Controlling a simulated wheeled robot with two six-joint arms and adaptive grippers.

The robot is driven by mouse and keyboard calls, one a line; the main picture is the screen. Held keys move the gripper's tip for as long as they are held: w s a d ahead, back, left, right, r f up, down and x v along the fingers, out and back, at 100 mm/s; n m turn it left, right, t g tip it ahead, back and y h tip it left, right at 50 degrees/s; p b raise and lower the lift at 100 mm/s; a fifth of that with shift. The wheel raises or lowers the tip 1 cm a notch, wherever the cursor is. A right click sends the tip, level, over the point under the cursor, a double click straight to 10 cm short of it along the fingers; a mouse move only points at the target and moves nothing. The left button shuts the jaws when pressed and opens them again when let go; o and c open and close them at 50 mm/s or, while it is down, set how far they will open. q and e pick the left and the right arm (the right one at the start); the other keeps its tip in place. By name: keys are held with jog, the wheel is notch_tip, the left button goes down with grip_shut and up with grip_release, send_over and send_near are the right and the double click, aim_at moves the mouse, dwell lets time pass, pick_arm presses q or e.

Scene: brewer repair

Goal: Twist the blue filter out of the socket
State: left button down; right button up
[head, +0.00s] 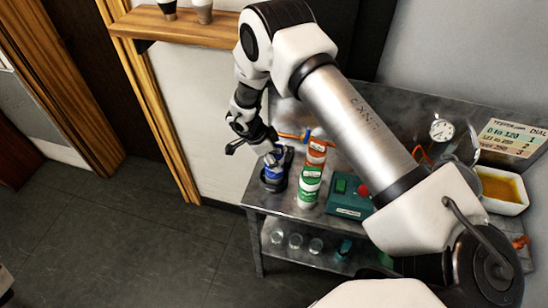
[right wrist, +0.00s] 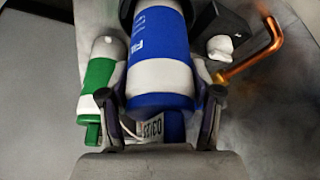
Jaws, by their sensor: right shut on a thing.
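The blue filter (head: 272,172) stands upright in a dark socket (head: 268,184) at the left end of the metal bench. In the right wrist view the blue filter (right wrist: 160,50) has a white band and white lettering, and its far end meets a dark ring. My right gripper (head: 262,150) comes down on it from above. It is shut on the filter, with one finger on each side of its near end in the right wrist view (right wrist: 163,112). My left gripper is not in view.
A green-and-white cylinder (head: 310,186) stands close right of the filter. A copper pipe (right wrist: 258,58) bends beside the socket. A green box (head: 345,195) with a red knob, a dial gauge (head: 441,129) and a yellow-filled tray (head: 502,190) are further right. A wooden shelf (head: 180,30) is behind.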

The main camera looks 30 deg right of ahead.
aim_at(277, 144)
dwell(0.3)
jog(key=shift+r, duration=4.25)
jog(key=shift+w+r, duration=0.1)
